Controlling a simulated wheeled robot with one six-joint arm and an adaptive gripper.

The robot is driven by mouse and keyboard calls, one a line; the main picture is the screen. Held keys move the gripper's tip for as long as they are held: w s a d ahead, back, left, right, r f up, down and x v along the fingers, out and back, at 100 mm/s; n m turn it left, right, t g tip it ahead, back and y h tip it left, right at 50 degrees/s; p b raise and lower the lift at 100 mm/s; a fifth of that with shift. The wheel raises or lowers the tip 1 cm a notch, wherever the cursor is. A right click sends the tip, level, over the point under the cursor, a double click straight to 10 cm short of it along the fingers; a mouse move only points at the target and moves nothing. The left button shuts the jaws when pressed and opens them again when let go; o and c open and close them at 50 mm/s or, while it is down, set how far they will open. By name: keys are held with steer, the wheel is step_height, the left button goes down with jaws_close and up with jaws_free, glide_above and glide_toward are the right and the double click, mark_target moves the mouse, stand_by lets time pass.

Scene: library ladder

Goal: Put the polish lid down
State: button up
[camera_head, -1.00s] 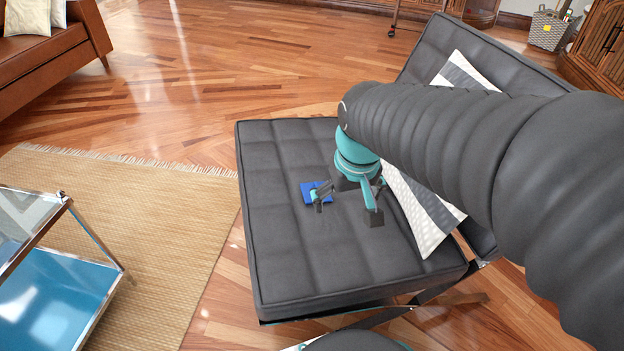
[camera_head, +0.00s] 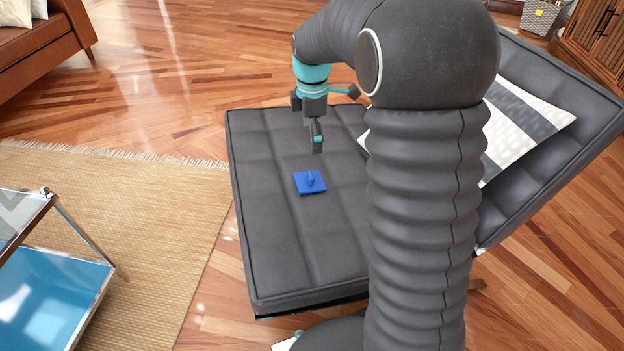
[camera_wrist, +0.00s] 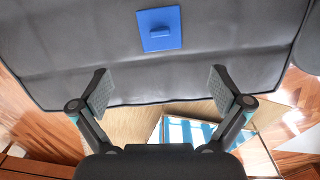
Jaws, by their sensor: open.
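The blue polish lid (camera_head: 310,182), a flat square with a small raised grip, lies on the grey cushioned seat of the chair (camera_head: 280,235). In the wrist view the lid (camera_wrist: 160,29) lies flat on the seat, beyond my fingertips. My gripper (camera_head: 318,148) is above the seat, behind the lid in the head view and apart from it. In the wrist view my gripper (camera_wrist: 160,88) has its two fingers spread wide with nothing between them. Part of the seat is hidden behind my arm in the head view.
A striped pillow (camera_head: 525,125) leans on the chair's backrest at the right. A glass-and-metal table (camera_head: 50,290) with a blue lower shelf stands at the left on a woven rug (camera_head: 150,220). The seat around the lid looks clear.

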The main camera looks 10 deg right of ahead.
steer(key=n, duration=0.1)
steer(key=b, duration=0.1)
glide_above(310, 176)
steer(key=f, duration=0.8)
steer(key=shift+w+d+f, duration=0.1)
steer(key=shift+d+f, duration=0.1)
steer(key=shift+d, duration=0.05)
steer(key=shift+w+a+f+b, duration=0.15)
steer(key=shift+f+b, duration=0.25)
steer(key=shift+f, duration=2.3)
steer(key=c, duration=1.1)
steer(key=shift+c, duration=0.6)
steer(key=shift+s+f, duration=0.1)
steer(key=shift+s, duration=0.1)
steer(key=shift+c, duration=0.6)
